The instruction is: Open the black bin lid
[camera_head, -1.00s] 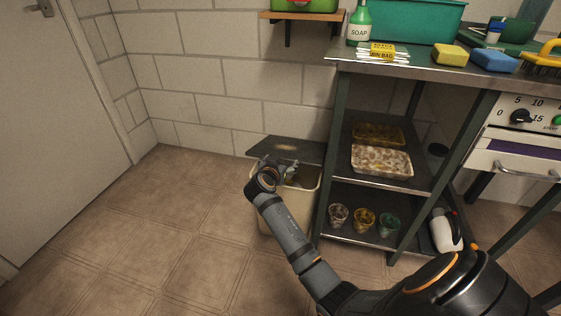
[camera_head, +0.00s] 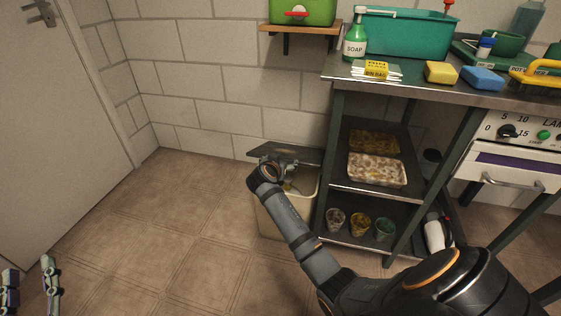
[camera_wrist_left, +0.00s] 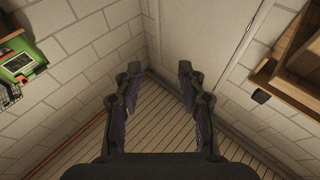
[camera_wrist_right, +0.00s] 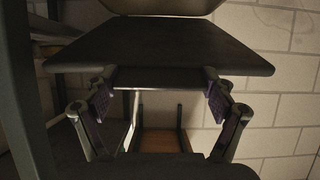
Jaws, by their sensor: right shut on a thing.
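The beige bin (camera_head: 272,222) stands on the floor against the wall, left of the shelf unit. Its black lid (camera_head: 308,156) is raised off the rim, and part of the open mouth shows below it. My right gripper (camera_head: 287,163) is at the lid, partly hidden by its own wrist. In the right wrist view the lid (camera_wrist_right: 160,47) spans the picture between and beyond the fingers (camera_wrist_right: 162,95), which are shut on it. My left gripper (camera_head: 31,285) is at the lower left, open and empty; its spread fingers show in the left wrist view (camera_wrist_left: 160,80).
The metal shelf unit (camera_head: 340,190) stands close to the bin's right, with trays and several small cups. A wooden wall shelf (camera_head: 300,29) is above the bin. The floor (camera_head: 150,220) to the left is clear, up to the door (camera_head: 50,130).

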